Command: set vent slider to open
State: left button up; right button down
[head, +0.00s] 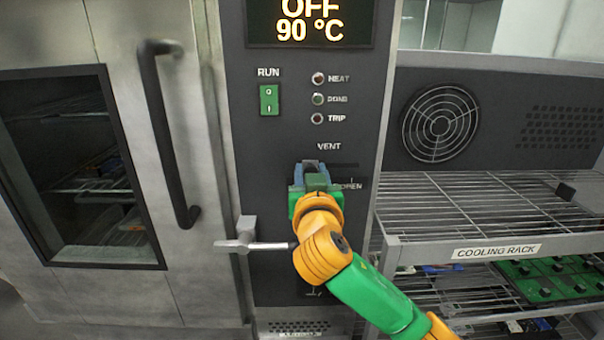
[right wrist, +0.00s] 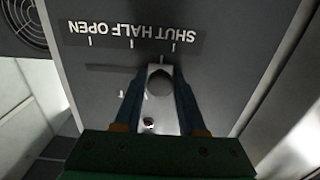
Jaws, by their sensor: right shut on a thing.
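The vent slider is a round grey knob on a pale plate (right wrist: 160,82) in the right wrist view, where the panel appears upside down. My right gripper (right wrist: 157,90) is shut on the knob, one blue finger on each side. The knob sits at the SHUT end of its slot, close to the SHUT mark; the slot runs from it towards OPEN. The scale strip (right wrist: 130,38) reads SHUT, HALF, OPEN. In the head view my right gripper (head: 311,172) is at the panel below the VENT label and hides the knob. My left gripper is not in view.
The control panel (head: 265,160) has a display reading OFF 90 °C (head: 309,22), a green RUN switch (head: 269,100) and several lamps. An oven door with a dark handle (head: 168,130) and a metal lever latch (head: 246,236) stand left. The cooling rack (head: 480,248) is right.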

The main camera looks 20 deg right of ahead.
jog(key=d, duration=0.3)
jog(key=s+d, duration=0.1)
jog(key=d, duration=0.1)
jog(key=s+d, duration=0.1)
jog(key=d, duration=0.2)
jog(key=shift+s+d, duration=0.2)
jog(key=shift+d, duration=0.1)
jog(key=shift+a, duration=0.1)
jog(key=c, duration=0.9)
grip_release()
jog(key=o, duration=0.4)
jog(key=shift+c, duration=0.2)
jog(key=shift+d, duration=0.3)
jog(key=shift+s+a+b, duration=0.15)
jog(key=shift+s+b, duration=0.05)
jog(key=shift+b, duration=0.1)
jog(key=b, duration=0.1)
send_near(355, 165)
jog(key=shift+s+r, duration=0.1)
jog(key=shift+s, duration=0.25)
